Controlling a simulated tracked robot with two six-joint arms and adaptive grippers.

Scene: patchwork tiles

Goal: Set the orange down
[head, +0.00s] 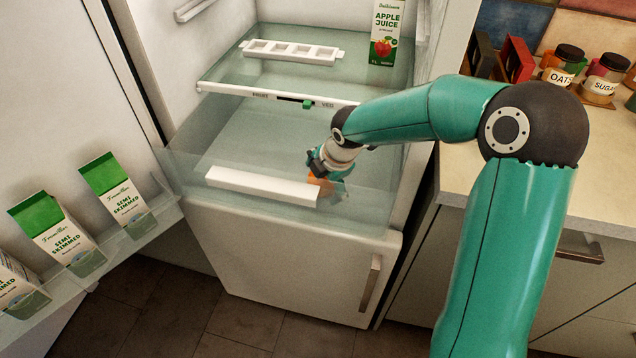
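The orange (322,184) is in the clear drawer (255,190) at the bottom of the open fridge, near its front right corner. It is small in the picture and partly hidden by my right gripper and the drawer front. My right gripper (328,174) reaches down into the drawer from the right, with its fingers at the orange. I cannot tell whether the fingers press on the orange or stand apart from it, or whether the orange touches the drawer floor. My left gripper is not in view.
A white handle strip (262,187) runs along the drawer front. A glass shelf above holds an egg tray (291,52) and an apple juice carton (384,32). Milk cartons (115,195) stand in the door rack at left. Jars (603,78) stand on the counter at right.

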